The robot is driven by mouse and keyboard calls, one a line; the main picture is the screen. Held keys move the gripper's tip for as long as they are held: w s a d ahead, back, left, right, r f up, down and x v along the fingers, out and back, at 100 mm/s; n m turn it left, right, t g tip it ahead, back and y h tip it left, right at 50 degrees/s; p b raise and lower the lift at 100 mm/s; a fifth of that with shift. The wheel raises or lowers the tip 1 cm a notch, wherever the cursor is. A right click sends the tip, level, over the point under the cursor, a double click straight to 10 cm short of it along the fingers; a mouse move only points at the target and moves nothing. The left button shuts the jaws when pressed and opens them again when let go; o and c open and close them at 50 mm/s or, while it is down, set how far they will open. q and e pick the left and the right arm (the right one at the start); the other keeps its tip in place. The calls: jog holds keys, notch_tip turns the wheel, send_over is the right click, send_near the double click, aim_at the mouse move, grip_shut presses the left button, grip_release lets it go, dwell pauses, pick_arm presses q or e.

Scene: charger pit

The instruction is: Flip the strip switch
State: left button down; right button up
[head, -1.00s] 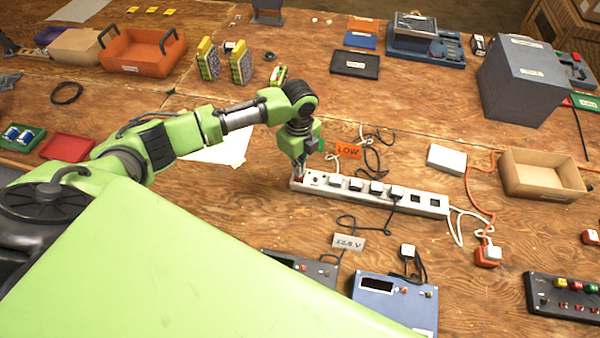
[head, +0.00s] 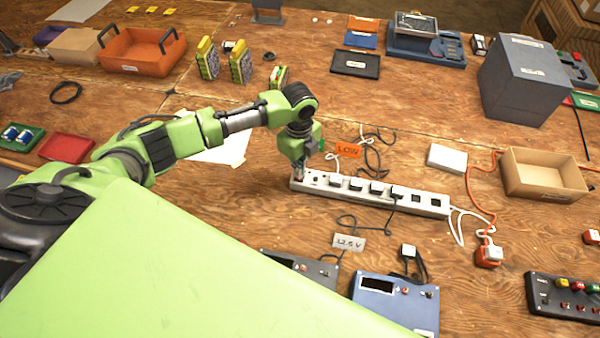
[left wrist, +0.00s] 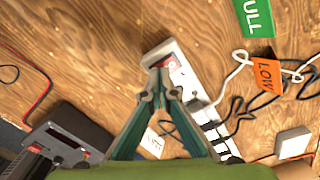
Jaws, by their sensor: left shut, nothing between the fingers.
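A white power strip (head: 425,201) lies on the wooden bench with several black plugs in its sockets. Its left end carries a red switch, which shows in the left wrist view (left wrist: 168,63), partly hidden behind my fingertips. My left gripper (head: 299,174) points down over that left end. In the left wrist view my left gripper (left wrist: 160,88) is shut and empty, its tips at or just over the switch. I cannot tell whether they touch it or which way the switch is tilted. My right gripper is not in view.
An orange LOW tag (head: 348,149) and black cables lie behind the strip. A blue meter box (head: 395,302) and a 12.6 V label (head: 349,242) are in front. A white box (head: 446,158) and a cardboard tray (head: 541,190) stand to the right.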

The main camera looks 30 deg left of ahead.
pick_arm(q)
jog(key=shift+f+b, duration=0.3)
jog(key=shift+f, duration=0.3)
jog(key=shift+s, duration=0.1)
notch_tip(320, 180, up, 2)
jog(key=p, duration=0.2)
jog(key=shift+r+p, duration=0.2)
jog(key=shift+p, duration=0.15)
notch_tip(320, 180, up, 5)
jog(key=p, duration=0.5)
jog(key=shift+f, duration=0.15)
jog(key=shift+f, duration=0.1)
